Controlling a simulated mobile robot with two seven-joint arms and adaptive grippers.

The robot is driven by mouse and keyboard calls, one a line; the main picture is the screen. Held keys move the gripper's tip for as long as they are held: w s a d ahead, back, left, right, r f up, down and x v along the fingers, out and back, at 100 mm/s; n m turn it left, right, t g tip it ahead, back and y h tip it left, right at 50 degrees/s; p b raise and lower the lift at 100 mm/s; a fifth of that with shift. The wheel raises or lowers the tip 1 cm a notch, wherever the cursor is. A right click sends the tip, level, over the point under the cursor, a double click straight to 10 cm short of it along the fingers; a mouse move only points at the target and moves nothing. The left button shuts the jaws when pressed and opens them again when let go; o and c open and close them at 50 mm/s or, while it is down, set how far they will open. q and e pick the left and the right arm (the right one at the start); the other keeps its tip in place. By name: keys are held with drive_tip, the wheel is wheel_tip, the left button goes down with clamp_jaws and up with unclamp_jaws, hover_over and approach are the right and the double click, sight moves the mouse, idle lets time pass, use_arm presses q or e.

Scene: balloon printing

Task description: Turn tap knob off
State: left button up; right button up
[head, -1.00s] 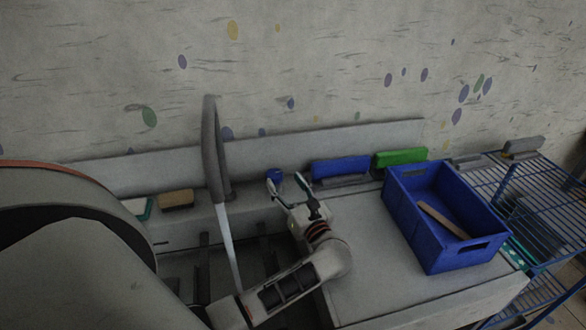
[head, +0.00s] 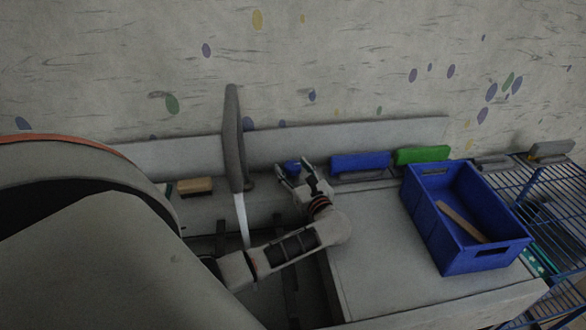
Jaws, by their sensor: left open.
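The tall grey tap (head: 232,135) stands at the back of the sink, left of centre. A pale stream of water (head: 242,220) runs down from its spout into the basin. The small blue tap knob (head: 291,168) is to the right of the tap, near the back wall. My left gripper (head: 294,172) is open, with its fingertips at the knob, one on either side as seen from here. Whether the fingers touch the knob cannot be told. My right gripper is not in view.
A blue crate (head: 417,213) holding a wooden stick stands on the counter at right. Blue (head: 360,161) and green (head: 422,154) blocks lie along the back ledge. A brown sponge-like block (head: 195,186) lies left of the tap. A blue wire rack (head: 545,192) stands at far right.

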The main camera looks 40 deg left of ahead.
use_arm(q)
drive_tip(key=c, duration=1.1)
